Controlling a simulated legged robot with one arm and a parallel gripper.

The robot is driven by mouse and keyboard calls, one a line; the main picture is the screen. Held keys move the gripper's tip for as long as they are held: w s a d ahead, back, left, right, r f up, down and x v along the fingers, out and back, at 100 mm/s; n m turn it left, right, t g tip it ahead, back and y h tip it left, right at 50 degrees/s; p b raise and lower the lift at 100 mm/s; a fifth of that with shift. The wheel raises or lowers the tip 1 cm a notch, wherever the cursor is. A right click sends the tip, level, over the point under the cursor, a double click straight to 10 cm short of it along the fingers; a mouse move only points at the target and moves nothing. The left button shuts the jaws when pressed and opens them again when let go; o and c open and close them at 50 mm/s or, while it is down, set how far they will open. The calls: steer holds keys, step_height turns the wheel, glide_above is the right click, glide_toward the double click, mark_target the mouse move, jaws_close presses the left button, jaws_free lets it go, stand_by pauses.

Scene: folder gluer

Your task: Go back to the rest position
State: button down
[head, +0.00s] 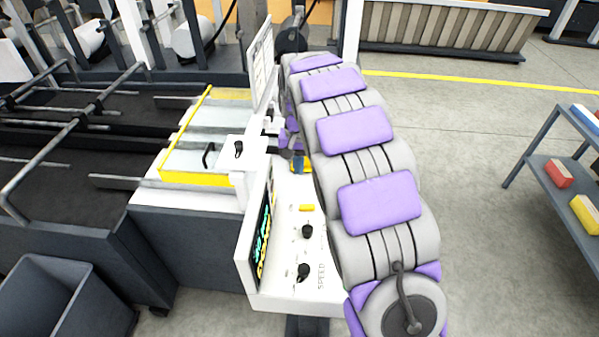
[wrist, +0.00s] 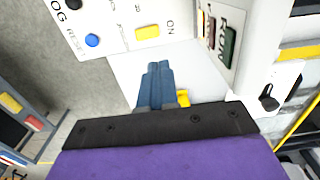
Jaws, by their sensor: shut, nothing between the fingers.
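My gripper (wrist: 157,68) shows its blue fingers side by side and shut in the wrist view, with nothing between them. They are over a white surface of the control panel (wrist: 112,28), short of its yellow button (wrist: 147,32) and blue button (wrist: 92,40). In the head view my gripper (head: 298,165) is partly hidden by my arm, at the far end of the white panel (head: 285,285). My grey and purple arm stretches forward along the panel's right side. I cannot tell whether the fingertips touch the surface.
The panel carries a screen (head: 262,235), a yellow button (head: 307,207) and black knobs (head: 303,272). A yellow-edged guard (head: 200,178) is at the left, with a grey bin (head: 60,300) below. A shelf (head: 545,160) stands right. The floor between is clear.

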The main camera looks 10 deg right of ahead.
steer(key=shift+a, duration=0.4)
steer(key=s+d+r+n, duration=0.1)
steer(key=s+r, duration=0.2)
steer(key=s, duration=0.7)
steer(key=s+d+r, duration=0.1)
steer(key=s+r, duration=0.2)
steer(key=s, duration=0.7)
steer(key=s+a+f+n+g+b, duration=0.1)
steer(key=s+f+n+g, duration=0.15)
steer(key=s, duration=1.95)
steer(key=m+t+h+b, duration=0.2)
steer(key=m+b, duration=0.1)
steer(key=m, duration=0.1)
glide_above(310, 207)
steer(key=w+a, duration=0.1)
steer(key=a, duration=0.2)
step_height(310, 207, down, 4)
steer(key=shift+n, duration=0.25)
steer(key=d+f+b, duration=0.1)
steer(key=f, duration=0.3)
steer(key=f+b, duration=0.1)
steer(key=f, duration=0.4)
steer(key=d+f+b, duration=0.1)
steer(key=f, duration=0.3)
steer(key=shift+s+d+f+b, duration=0.25)
steer(key=shift+s+d+b, duration=0.05)
steer(key=shift+s, duration=0.05)
